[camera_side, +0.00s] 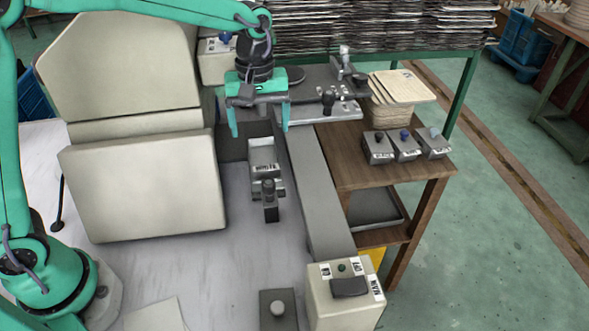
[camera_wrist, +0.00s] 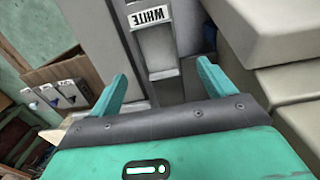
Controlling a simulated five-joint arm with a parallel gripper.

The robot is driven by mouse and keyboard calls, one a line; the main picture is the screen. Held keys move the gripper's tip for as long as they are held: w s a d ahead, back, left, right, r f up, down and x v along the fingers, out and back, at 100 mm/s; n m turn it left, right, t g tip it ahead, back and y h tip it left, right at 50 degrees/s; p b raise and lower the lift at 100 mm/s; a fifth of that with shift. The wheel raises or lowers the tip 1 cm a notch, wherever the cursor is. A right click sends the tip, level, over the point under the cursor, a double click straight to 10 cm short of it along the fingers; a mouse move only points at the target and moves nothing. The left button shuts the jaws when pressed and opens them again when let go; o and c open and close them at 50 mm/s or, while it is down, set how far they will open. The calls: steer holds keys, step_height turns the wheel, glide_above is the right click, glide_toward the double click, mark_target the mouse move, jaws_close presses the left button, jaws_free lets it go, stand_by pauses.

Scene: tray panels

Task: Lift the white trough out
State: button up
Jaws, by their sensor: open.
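A grey block-shaped trough (camera_side: 263,172) with a label reading WHITE stands in the narrow gap between the cream panels and the long grey rail. A dark upright knob or handle is at its near end. In the wrist view the WHITE label (camera_wrist: 148,16) appears upside down at the top, on a pale grey part of the trough. My gripper (camera_side: 260,128) is open and empty, with its fingers pointing down, above and behind the trough in the side view. Its two green fingers also show in the wrist view (camera_wrist: 161,73), spread apart and touching nothing that I can see.
Large cream panels (camera_side: 145,185) stand close on the left. A long grey rail (camera_side: 315,185) runs along the right. A wooden table (camera_side: 380,170) holds several small boxes with knobs and a stack of sheets (camera_side: 403,86). A cream switch box (camera_side: 344,300) stands in front.

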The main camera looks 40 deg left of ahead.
mark_target(264, 161)
steer(key=shift+f, duration=1.35)
steer(key=shift+f, duration=0.1)
steer(key=shift+w+f, duration=0.15)
steer(key=shift+f, duration=2.3)
steer(key=shift+c, duration=0.4)
steer(key=c, duration=1.2)
steer(key=shift+o, duration=0.2)
steer(key=shift+r, duration=0.1)
